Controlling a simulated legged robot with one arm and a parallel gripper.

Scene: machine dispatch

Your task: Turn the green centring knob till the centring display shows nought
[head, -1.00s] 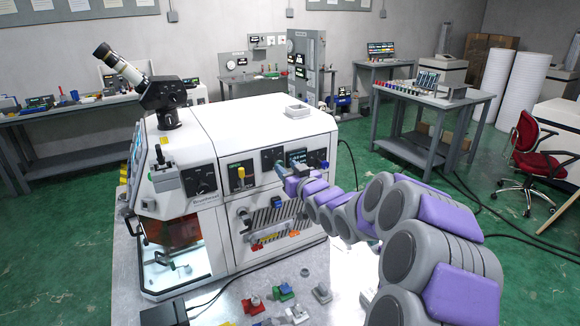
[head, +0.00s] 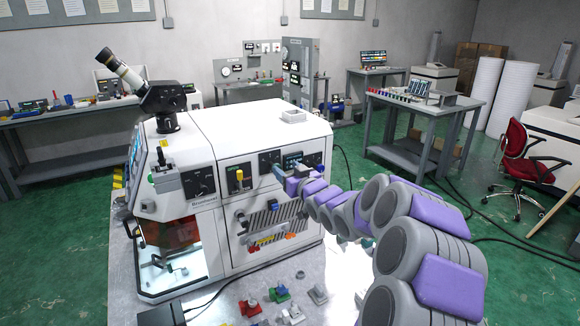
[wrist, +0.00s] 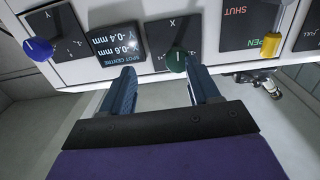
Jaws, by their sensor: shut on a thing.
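The green centring knob (wrist: 176,60) is on the machine's front panel, seen upside down in the wrist view, under the mark X. My gripper (wrist: 158,68) has its two blue-grey fingers at the knob and is shut on it; the right finger lies against its side, while contact on the left is unclear. The centring display (wrist: 116,42) is next to the knob and reads "SPOT CENTRE", -0.6 mm and -0.4 mm. In the head view my gripper (head: 280,174) is at the panel, below and left of the display (head: 292,162); the green knob is hidden there.
A blue knob (wrist: 38,49) marked Y is beyond the display. A yellow handle (wrist: 270,45) by the SHUT/OPEN label is on the other side.

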